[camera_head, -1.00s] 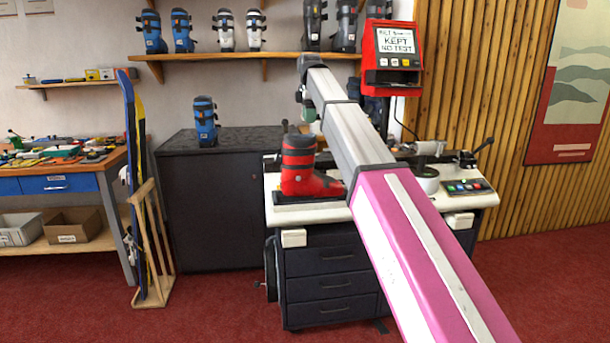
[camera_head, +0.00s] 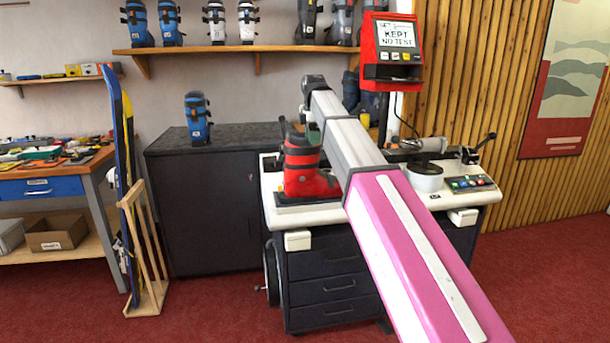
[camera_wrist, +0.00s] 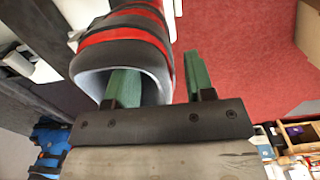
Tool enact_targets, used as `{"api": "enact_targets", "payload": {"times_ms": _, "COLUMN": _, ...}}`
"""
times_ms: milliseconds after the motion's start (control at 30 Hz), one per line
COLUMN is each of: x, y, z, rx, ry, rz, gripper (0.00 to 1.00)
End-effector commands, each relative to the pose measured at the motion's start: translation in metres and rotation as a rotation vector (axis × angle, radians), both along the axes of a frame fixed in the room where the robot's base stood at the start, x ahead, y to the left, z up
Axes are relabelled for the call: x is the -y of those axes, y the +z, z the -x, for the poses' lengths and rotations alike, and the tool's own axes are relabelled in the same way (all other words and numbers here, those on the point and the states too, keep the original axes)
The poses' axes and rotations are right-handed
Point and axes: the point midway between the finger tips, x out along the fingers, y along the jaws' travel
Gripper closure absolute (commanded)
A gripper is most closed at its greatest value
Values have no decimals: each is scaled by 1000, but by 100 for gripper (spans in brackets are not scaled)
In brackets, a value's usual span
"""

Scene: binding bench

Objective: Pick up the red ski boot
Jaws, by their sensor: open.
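The red ski boot (camera_head: 311,184) with dark grey bands stands upright on a dark plate on the white bench top, left of my arm in the head view. In the wrist view its cuff (camera_wrist: 124,50) fills the upper middle, its open top toward me. My gripper (camera_wrist: 160,76) has two green fingers spread apart. One finger overlaps the boot's opening and appears to be inside it; the other is outside, to the right of the cuff. The cuff wall lies between them. I cannot tell whether either finger touches it. In the head view my arm partly hides the boot and gripper.
A red display unit (camera_head: 391,50) stands at the back of the bench, with a button panel (camera_head: 469,184) at the right. A blue boot (camera_head: 197,118) stands on the dark cabinet (camera_head: 203,215) at left. More boots stand on the wall shelf (camera_head: 275,50).

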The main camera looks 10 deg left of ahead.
Motion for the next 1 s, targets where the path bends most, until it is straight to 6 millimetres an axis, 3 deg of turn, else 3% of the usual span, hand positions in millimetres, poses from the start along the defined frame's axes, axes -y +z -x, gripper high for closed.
{"api": "enact_targets", "payload": {"times_ms": 100, "x": 7, "y": -13, "z": 8, "rx": 0, "ry": 4, "rz": 0, "gripper": 51}}
{"api": "enact_targets", "payload": {"times_ms": 333, "x": 7, "y": -14, "z": 7, "rx": 1, "ry": 5, "rz": 0, "gripper": 51}}
{"api": "enact_targets", "payload": {"times_ms": 367, "x": 7, "y": -14, "z": 7, "rx": 1, "ry": 5, "rz": 0, "gripper": 58}}
{"api": "enact_targets", "payload": {"times_ms": 500, "x": 7, "y": -14, "z": 7, "rx": 1, "ry": 4, "rz": 0, "gripper": 100}}
{"api": "enact_targets", "payload": {"times_ms": 1000, "x": 2, "y": -6, "z": 2, "rx": -1, "ry": 3, "rz": -1, "gripper": 100}}
